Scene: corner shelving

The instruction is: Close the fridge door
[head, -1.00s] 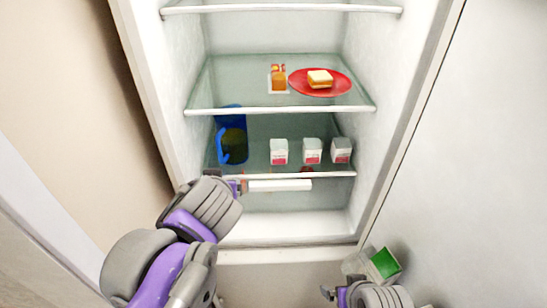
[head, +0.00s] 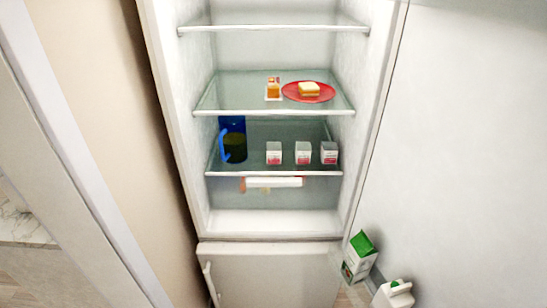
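The fridge (head: 182,150) stands open in the middle of the head view, with its lit inside and glass shelves showing. A large plain white panel (head: 465,140) runs along its right side. It looks like the open fridge door, but I cannot tell for sure, and its outer edge is out of view. A green and white carton (head: 360,257) and a white jug with a green cap (head: 394,294) are low beside this panel. Neither of my grippers is in view.
A red plate with a sandwich (head: 309,91), a small orange carton (head: 273,88), a blue pitcher (head: 234,145) and white cartons (head: 303,153) stand on the shelves. A shut lower door (head: 270,275) has its handle (head: 209,284) on the left. A beige wall (head: 105,120) is at left.

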